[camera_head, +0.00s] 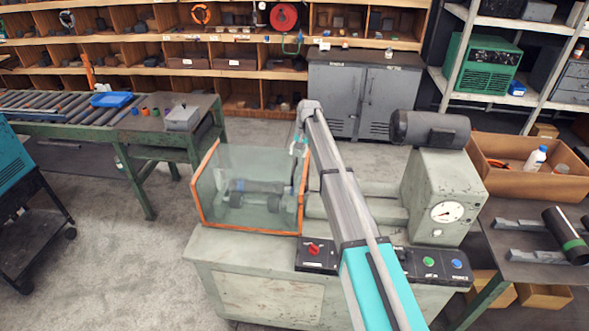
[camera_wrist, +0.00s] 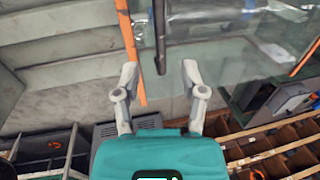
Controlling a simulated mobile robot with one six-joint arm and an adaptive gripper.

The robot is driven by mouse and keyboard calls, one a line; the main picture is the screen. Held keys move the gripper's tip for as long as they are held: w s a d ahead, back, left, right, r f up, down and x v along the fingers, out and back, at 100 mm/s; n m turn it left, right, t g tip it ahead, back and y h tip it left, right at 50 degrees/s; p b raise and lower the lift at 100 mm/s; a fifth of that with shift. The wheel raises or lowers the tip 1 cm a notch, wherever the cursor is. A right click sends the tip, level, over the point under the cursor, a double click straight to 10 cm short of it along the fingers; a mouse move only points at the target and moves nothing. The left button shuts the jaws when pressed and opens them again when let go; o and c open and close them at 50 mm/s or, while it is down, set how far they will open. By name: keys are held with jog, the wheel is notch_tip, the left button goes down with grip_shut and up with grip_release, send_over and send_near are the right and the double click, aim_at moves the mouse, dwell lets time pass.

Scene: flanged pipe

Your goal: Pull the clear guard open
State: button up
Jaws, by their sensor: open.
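The clear guard (camera_head: 232,165) is a see-through box with orange edges on the left end of the grey-green machine. It stands over a dark flanged pipe part (camera_head: 258,187). In the wrist view, the guard's clear panel (camera_wrist: 215,70) and an orange edge strip (camera_wrist: 131,60) show, with a dark bar (camera_wrist: 160,35), seemingly its handle. My gripper (camera_head: 300,149) is at the guard's upper right edge in the head view. In the wrist view my gripper (camera_wrist: 160,72) is open, and the bar's end appears between its fingertips. I cannot tell whether they touch.
The machine (camera_head: 262,285) carries a red knob (camera_head: 313,249), push buttons, a gauge housing (camera_head: 445,200) and a dark motor (camera_head: 431,129) at right. A roller conveyor bench (camera_head: 135,132) stands at left. A cardboard box (camera_head: 530,180) is at right. The floor left of the machine is clear.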

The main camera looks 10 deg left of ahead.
aim_at(294, 166)
jog(key=shift+a+f+b, duration=0.2)
jog(key=shift+f+b, duration=0.75)
jog(key=shift+f, duration=0.1)
jog(key=shift+a+f+b, duration=0.25)
jog(key=shift+f+b, duration=0.75)
jog(key=shift+f, duration=0.1)
jog(key=shift+a+f+b, duration=0.2)
jog(key=shift+f+b, duration=0.75)
jog(key=shift+f, duration=0.1)
grip_shut()
